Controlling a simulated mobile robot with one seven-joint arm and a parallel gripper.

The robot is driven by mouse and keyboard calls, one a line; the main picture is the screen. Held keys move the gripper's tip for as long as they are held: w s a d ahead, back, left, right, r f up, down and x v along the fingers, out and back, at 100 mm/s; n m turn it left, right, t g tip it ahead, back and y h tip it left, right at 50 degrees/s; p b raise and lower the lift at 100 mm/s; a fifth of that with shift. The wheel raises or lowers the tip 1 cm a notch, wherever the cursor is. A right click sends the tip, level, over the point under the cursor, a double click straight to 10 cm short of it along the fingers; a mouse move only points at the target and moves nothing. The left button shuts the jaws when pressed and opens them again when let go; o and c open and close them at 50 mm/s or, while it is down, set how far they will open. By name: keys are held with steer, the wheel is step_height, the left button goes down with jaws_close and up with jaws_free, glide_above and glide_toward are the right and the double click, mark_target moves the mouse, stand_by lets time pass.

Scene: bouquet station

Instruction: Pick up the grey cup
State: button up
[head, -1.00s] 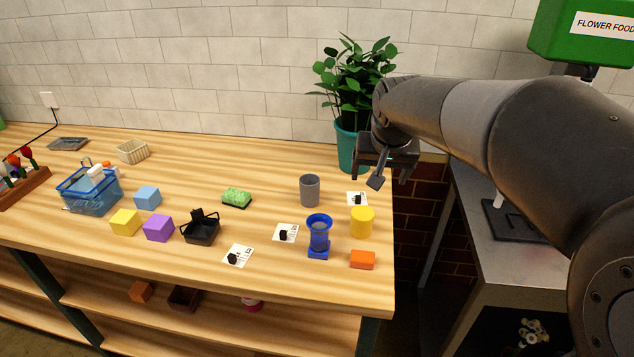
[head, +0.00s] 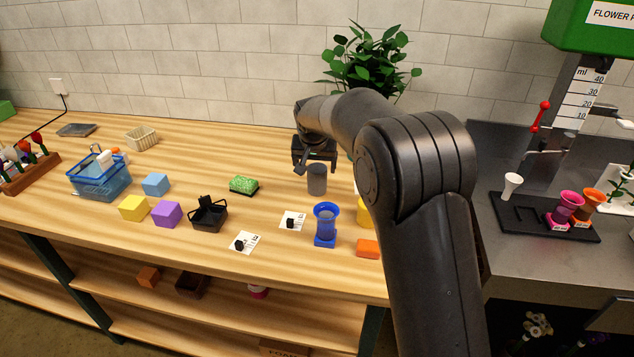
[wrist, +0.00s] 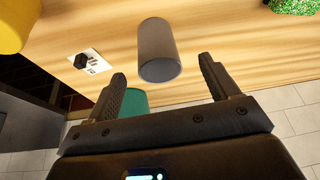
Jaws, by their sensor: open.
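The grey cup (head: 317,181) stands upright on the wooden table, toward its right end. It also shows in the wrist view (wrist: 158,50), just beyond my fingertips and roughly centred between them. My gripper (head: 313,158) is open and empty, above and behind the cup in the head view. In the wrist view my gripper's two fingers (wrist: 163,78) are spread apart, with the cup not between them. I cannot tell the exact gap between the fingertips and the cup.
A yellow cylinder (head: 363,213), blue vase (head: 325,222) and label card (head: 292,221) stand near the cup. A green sponge (head: 244,185) lies left. A potted plant (head: 366,62) is behind, partly hidden by my arm. Table left of the cup is fairly clear.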

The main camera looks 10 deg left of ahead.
mark_target(317, 177)
steer(key=x, duration=0.8)
steer(key=shift+w+d, duration=0.15)
steer(key=shift+w, duration=0.15)
steer(key=shift+c, duration=0.2)
steer(key=c, duration=1.1)
